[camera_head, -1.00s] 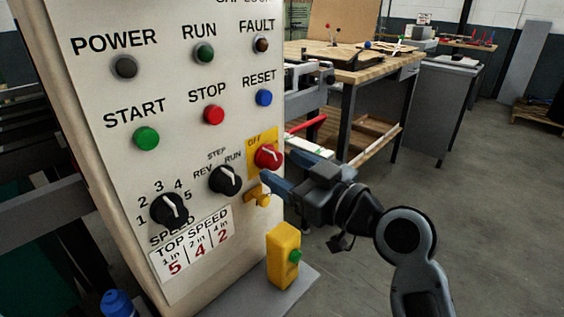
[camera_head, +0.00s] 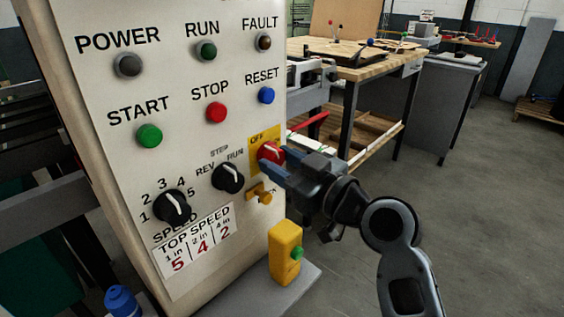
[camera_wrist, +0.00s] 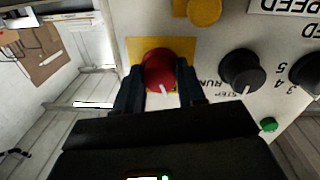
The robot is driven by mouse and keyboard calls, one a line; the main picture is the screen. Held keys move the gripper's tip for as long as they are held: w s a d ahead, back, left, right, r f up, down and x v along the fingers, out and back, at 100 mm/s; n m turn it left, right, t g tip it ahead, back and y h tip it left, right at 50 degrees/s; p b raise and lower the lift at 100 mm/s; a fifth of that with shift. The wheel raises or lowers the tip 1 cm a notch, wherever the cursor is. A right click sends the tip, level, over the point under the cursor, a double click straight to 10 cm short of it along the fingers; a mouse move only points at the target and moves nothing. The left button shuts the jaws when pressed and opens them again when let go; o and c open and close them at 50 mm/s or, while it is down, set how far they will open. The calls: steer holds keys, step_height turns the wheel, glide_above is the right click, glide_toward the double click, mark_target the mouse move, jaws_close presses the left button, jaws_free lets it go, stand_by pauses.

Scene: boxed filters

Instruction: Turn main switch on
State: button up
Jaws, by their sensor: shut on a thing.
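The main switch is a red rotary knob (camera_head: 269,152) with a white pointer line, on a yellow plate (camera_head: 256,137) marked OFF at the panel's right edge. In the wrist view the red knob (camera_wrist: 160,72) sits between the two dark fingers of my gripper (camera_wrist: 160,88). My gripper (camera_head: 276,158) is shut on the knob, one finger on each side. In the head view the fingers cover part of the knob and of the plate's lettering.
A yellow padlock-like piece (camera_head: 262,192) sticks out just below the switch. The black REV/STEP/RUN knob (camera_head: 228,178) is to its left. A yellow box with a green button (camera_head: 286,252) stands below. A wooden workbench (camera_head: 360,68) is behind; the floor at right is clear.

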steer(key=shift+c, duration=0.8)
steer(key=m+p, duration=0.1)
steer(key=m, duration=0.3)
steer(key=shift+r+p, duration=0.15)
steer(key=shift+p, duration=0.2)
steer(key=m+p, duration=0.2)
steer(key=m, duration=0.2)
steer(key=shift+r, duration=0.1)
steer(key=m+p, duration=0.4)
steer(key=m, duration=0.2)
steer(key=shift+g, duration=0.4)
steer(key=shift+m+p, duration=0.85)
steer(key=shift+m, duration=0.65)
